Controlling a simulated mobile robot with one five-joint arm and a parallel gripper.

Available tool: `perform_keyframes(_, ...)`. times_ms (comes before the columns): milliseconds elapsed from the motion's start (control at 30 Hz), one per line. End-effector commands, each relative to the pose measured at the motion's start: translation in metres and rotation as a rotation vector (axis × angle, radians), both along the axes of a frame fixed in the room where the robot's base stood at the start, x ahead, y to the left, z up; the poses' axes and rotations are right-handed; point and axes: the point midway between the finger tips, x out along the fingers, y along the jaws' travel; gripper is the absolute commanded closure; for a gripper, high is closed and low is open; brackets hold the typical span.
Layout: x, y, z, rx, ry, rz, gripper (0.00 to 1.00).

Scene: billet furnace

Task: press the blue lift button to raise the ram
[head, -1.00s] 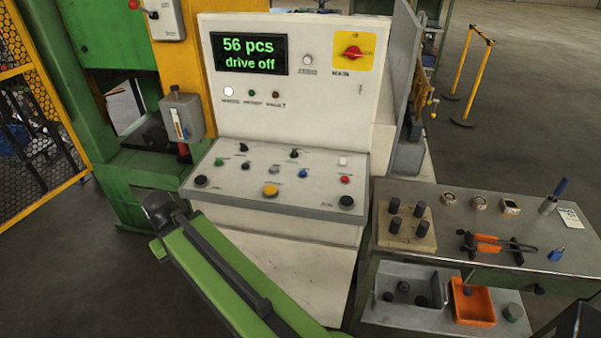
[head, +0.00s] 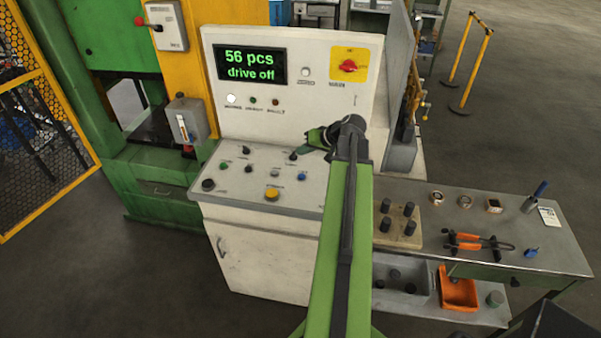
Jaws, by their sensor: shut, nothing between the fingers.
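The blue button (head: 302,175) is on the sloping control panel (head: 240,185), right of the middle, and shows clear of my arm. My gripper (head: 302,150) is shut and empty. It points left from the end of my green arm, over the back right part of the panel. In the picture its tip is above the blue button, close to a black knob (head: 292,156). I cannot tell its height above the panel. The ram is not clearly visible; the green press (head: 130,40) is at the left.
The display (head: 250,65) reads "56 pcs drive off". A yellow button (head: 271,194) and several knobs share the panel. My arm hides the panel's right end. A side bench (head: 430,260) with tools stands at right. A yellow mesh guard (head: 45,120) stands at left.

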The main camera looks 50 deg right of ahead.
Motion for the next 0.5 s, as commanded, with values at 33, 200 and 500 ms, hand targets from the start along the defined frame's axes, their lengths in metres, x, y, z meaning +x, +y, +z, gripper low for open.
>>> perform_keyframes(33, -0.0017, -0.0031, 0.0017, -0.001, -0.004, -0.006, 1.00)
perform_keyframes(200, -0.0020, -0.0036, 0.0010, -0.001, -0.006, -0.006, 1.00)
perform_keyframes(500, -0.0017, -0.0027, -0.0062, -0.001, -0.004, -0.004, 1.00)
